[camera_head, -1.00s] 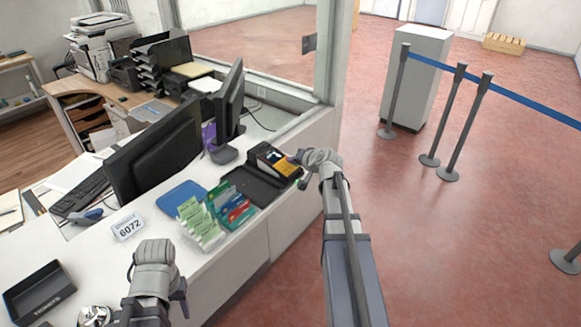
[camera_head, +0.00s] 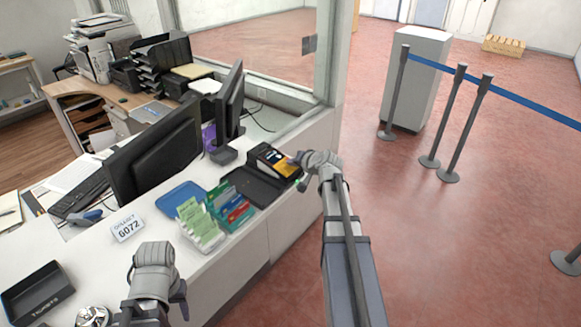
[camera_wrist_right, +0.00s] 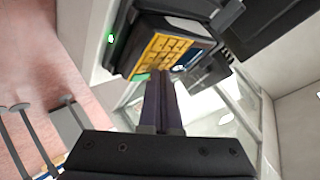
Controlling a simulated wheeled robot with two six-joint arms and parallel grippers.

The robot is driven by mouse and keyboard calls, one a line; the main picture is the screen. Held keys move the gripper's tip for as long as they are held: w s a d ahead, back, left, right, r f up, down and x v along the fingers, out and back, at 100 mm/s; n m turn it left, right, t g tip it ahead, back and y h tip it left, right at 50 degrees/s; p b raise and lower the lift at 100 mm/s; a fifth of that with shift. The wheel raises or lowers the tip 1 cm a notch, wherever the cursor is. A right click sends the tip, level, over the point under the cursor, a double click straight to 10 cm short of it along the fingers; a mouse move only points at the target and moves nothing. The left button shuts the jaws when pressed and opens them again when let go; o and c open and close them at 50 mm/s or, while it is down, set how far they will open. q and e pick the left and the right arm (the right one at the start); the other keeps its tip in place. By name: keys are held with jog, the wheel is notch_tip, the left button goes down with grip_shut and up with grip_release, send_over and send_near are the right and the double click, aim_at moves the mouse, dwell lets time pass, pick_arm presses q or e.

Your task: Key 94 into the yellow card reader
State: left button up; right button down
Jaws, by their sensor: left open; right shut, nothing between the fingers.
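The card reader (camera_head: 279,163) with a yellow keypad stands at the far right end of the counter. In the right wrist view its yellow keypad (camera_wrist_right: 164,50) shows several keys, too small to read. My right gripper (camera_head: 294,162) is at the reader's right side; in the right wrist view its fingers (camera_wrist_right: 163,74) are shut with nothing between them. Their tips are at or very close to the lower edge of the keypad; I cannot tell whether they touch. My left gripper (camera_head: 178,290) is open and empty over the near counter edge, away from the reader; its fingertips are mostly hidden.
A black tray (camera_head: 252,189) lies beside the reader. A rack of green leaflets (camera_head: 202,224), a blue tray (camera_head: 181,197) and a sign reading 6072 (camera_head: 128,228) are on the counter. Monitors (camera_head: 154,151) stand behind.

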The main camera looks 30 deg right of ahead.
jog(key=shift+r, duration=0.15)
jog(key=shift+s+r+p, duration=0.15)
jog(key=shift+r+p, duration=0.45)
jog(key=shift+p, duration=0.1)
jog(key=shift+a+r, duration=0.1)
jog(key=shift+a, duration=1.95)
jog(key=shift+f+b, duration=0.3)
jog(key=shift+f, duration=0.15)
